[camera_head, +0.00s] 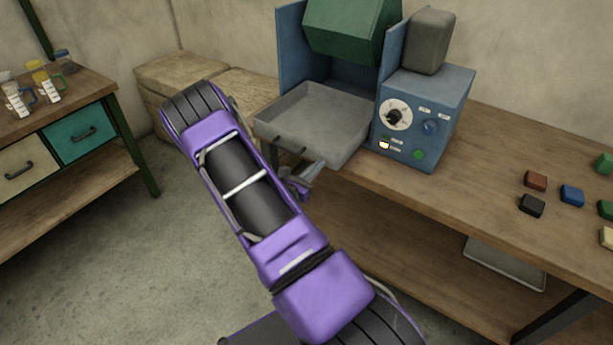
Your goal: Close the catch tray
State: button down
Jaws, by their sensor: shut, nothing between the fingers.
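The catch tray (345,149) is a grey, shallow, open-topped box. It sticks out from the blue machine (425,125) over the front edge of the workbench, and its inside looks empty. A dark handle shows low on its front wall, partly hidden by my arm. My gripper (314,172) is just below and in front of the tray's near side, with its fingers shut and empty. I cannot tell whether it touches the tray. My purple arm crosses the middle of the view and hides part of the gripper.
The machine has a green hopper (345,28), a white dial (396,114) and a grey block on top. Several coloured blocks lie on the workbench (465,160) at right. A grey tray (503,262) sits below the workbench. A drawer table stands left. Floor between is clear.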

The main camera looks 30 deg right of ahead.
jog(key=shift+x, duration=0.75)
jog(key=b, duration=0.6)
send_near(351, 133)
jog(key=d+r, duration=0.1)
jog(key=d, duration=0.1)
jog(key=d+r, duration=0.1)
jog(key=d, duration=0.1)
jog(key=d+r, duration=0.1)
jog(key=d, duration=0.1)
jog(key=shift+w+d, duration=0.35)
jog(key=shift+w, duration=0.05)
jog(key=shift+w+d+r+b, duration=0.1)
jog(key=shift+w+d+b, duration=0.2)
jog(key=shift+d, duration=0.2)
jog(key=shift+r, duration=0.25)
jog(key=shift+d, duration=0.1)
